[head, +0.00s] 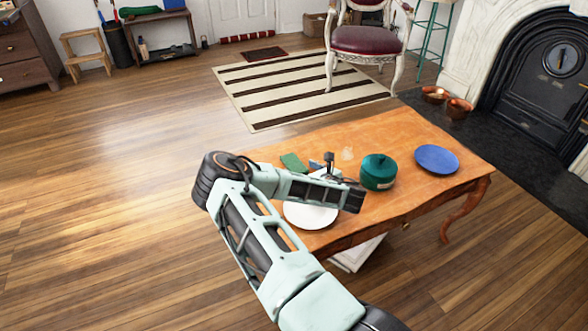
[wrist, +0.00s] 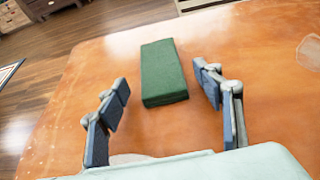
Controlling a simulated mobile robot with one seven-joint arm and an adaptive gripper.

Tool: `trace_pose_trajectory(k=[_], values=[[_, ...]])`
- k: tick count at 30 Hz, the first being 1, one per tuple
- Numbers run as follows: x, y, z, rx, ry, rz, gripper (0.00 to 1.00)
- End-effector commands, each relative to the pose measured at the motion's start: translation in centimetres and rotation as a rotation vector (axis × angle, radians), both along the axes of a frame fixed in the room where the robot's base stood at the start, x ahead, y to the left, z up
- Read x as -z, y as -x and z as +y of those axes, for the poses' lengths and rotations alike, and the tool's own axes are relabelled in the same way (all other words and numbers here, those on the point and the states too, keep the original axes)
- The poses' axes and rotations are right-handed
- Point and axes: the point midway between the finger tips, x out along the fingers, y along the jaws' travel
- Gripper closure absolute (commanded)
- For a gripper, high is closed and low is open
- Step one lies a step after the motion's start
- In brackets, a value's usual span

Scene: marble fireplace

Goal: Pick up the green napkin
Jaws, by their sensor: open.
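The green napkin (wrist: 162,72) is a folded, thick rectangular block lying on the orange-brown wooden table (wrist: 256,52). In the wrist view it lies ahead of my gripper (wrist: 165,95), roughly in line with the gap between the two fingers. The fingers are spread wide and nothing is between their tips. In the head view the green napkin (head: 294,163) shows behind my arm, on the table's far left part. My gripper's fingers are mostly hidden by the arm there.
A white plate (head: 310,216) lies under my arm. A small pale item (head: 347,154) lies behind the pot. A chair (head: 368,40) stands farther back.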

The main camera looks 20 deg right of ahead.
Motion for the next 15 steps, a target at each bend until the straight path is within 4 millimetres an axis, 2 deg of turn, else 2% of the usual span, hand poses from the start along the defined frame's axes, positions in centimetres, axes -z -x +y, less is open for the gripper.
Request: trace_pose_trajectory(k=[4,12,15], values=[[0.7,-1.5,0.2,-0.003,0.001,-0.001,0.39],[0.7,-1.7,0.1,0.0,0.0,0.0,0.39],[0.7,-1.7,0.1,0.0,0.0,0.0,0.5]])
